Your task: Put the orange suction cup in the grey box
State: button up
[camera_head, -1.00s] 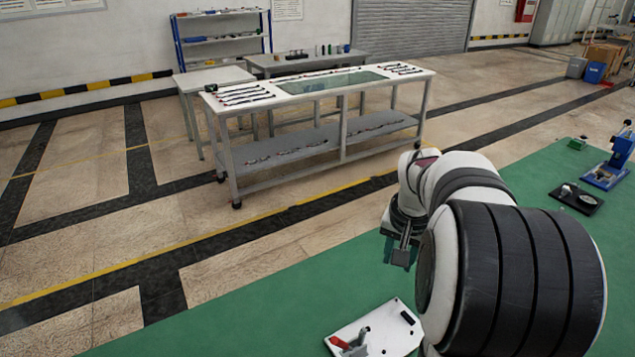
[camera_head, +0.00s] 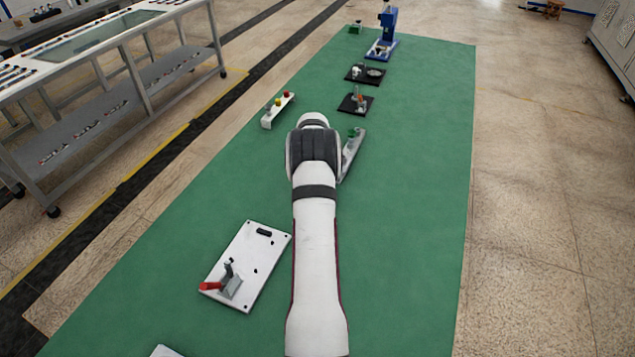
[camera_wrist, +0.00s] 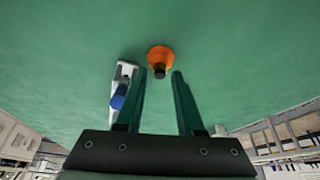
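The orange suction cup (camera_wrist: 161,59) shows in the wrist view on the green surface, with a dark top. It lies just beyond the fingertips, between their lines. My gripper (camera_wrist: 159,74) is open, its two dark fingers apart with nothing between them. In the head view my arm hides the gripper and the suction cup. I see no grey box that I can make out in either view.
A white plate with a red-handled clamp (camera_head: 245,265) lies left of my arm. A white fixture with coloured buttons (camera_head: 277,108), black-based devices (camera_head: 355,103) and a blue press (camera_head: 384,40) stand farther off. The green surface (camera_head: 410,200) right of my arm is clear.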

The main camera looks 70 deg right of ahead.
jog(key=shift+d+f, duration=0.25)
jog(key=shift+f, duration=0.35)
grip_shut()
